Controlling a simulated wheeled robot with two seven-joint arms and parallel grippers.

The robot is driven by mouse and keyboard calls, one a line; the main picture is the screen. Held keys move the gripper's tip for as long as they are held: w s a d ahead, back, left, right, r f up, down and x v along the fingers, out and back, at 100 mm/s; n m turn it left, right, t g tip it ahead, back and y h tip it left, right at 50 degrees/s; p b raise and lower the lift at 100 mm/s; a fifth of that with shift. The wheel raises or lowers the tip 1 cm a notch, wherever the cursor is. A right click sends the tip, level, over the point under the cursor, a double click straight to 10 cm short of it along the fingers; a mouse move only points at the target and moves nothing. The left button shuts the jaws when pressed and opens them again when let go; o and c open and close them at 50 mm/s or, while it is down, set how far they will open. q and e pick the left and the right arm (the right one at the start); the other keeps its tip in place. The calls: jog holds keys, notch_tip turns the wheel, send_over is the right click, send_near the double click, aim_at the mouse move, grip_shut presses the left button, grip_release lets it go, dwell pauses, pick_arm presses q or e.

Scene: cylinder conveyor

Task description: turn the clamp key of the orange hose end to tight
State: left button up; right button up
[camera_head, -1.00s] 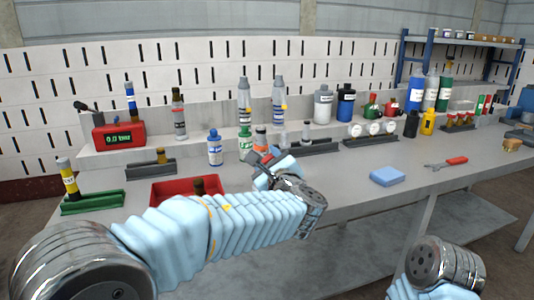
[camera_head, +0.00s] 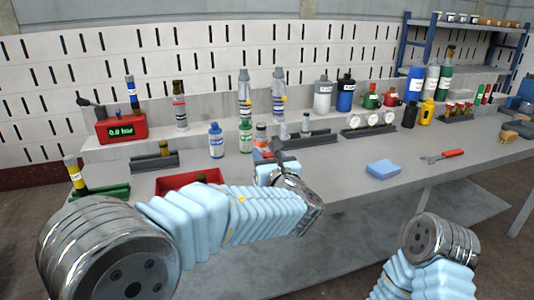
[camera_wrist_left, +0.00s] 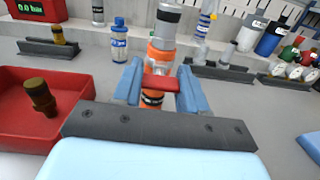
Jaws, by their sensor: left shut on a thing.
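The orange hose end (camera_wrist_left: 160,55) stands upright in the left wrist view, with a grey upper part and a dark band around its lower part. A red clamp key (camera_wrist_left: 161,83) lies across its near side, between the two blue fingers. My left gripper (camera_wrist_left: 160,72) is shut on this key, one finger at each side. In the head view my left gripper (camera_head: 268,158) is at the bench's front part, and the orange hose end (camera_head: 261,134) shows just behind it. My right gripper is out of view.
A red tray (camera_wrist_left: 25,122) with a brown-capped fitting (camera_wrist_left: 40,97) is left of the hose end. A blue-capped bottle (camera_wrist_left: 119,42) stands behind left. Dark racks (camera_head: 305,138) are behind right. A gauge box (camera_head: 121,130) reads 0.0 bar. A blue sponge (camera_head: 383,169) lies right, with bare bench around it.

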pick_arm(q)
jog(key=shift+f, duration=0.1)
jog(key=o, duration=1.1)
jog(key=shift+c, duration=0.2)
jog(key=b+v, duration=0.2)
jog(key=v, duration=1.1)
jog(key=shift+s, duration=0.4)
